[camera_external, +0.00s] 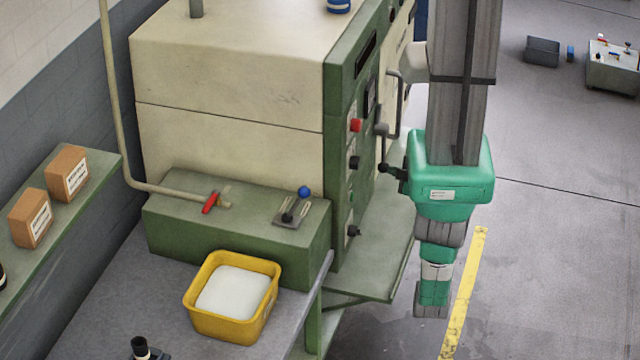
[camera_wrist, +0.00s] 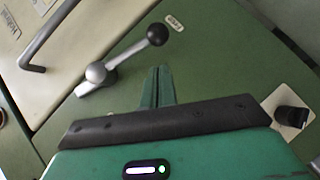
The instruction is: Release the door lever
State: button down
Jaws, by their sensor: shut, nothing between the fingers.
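The door lever (camera_wrist: 125,55) is in the wrist view, a silver arm on a grey hub with a black ball knob. It slants up to the right, its knob near a small label. My gripper (camera_wrist: 161,70) points at the green panel just below the lever, its green fingers together and empty. A gap shows between fingertips and lever in the picture; depth is hard to judge.
A bent grey handle (camera_wrist: 42,38) is on the cream door left of the lever. A black knob (camera_wrist: 292,116) is at lower right. In the external view, a green shelf (camera_external: 370,265) juts out below the panel. Floor right of my arm is clear near yellow tape (camera_external: 465,290).

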jog(key=v, duration=0.3)
jog(key=shift+s+d+r, duration=0.1)
jog(key=shift+r, duration=0.05)
dwell(0.4)
notch_tip(320, 180, up, 19)
jog(key=w+d+m+t+h, duration=0.2)
jog(key=d+m+t+h, duration=0.1)
jog(key=m+t, duration=0.4)
jog(key=s+d+r+m+t+h, duration=0.1)
jog(key=s+r+m+t+h, duration=0.1)
jog(key=s+r+m, duration=0.45)
jog(key=s+d+r+m+t+h, duration=0.1)
jog(key=r+m+t+h, duration=0.15)
jog(key=r, duration=0.65)
jog(key=s+d+r+m+t+h, duration=0.1)
jog(key=s+r+m+t, duration=0.3)
jog(key=r, duration=0.4)
notch_tip(320, 180, up, 38)
jog(key=g+p, duration=0.1)
jog(key=p, duration=3.7)
jog(key=shift+w+a+m, duration=0.2)
jog(key=shift+w+m, duration=0.1)
jog(key=shift+w, duration=0.05)
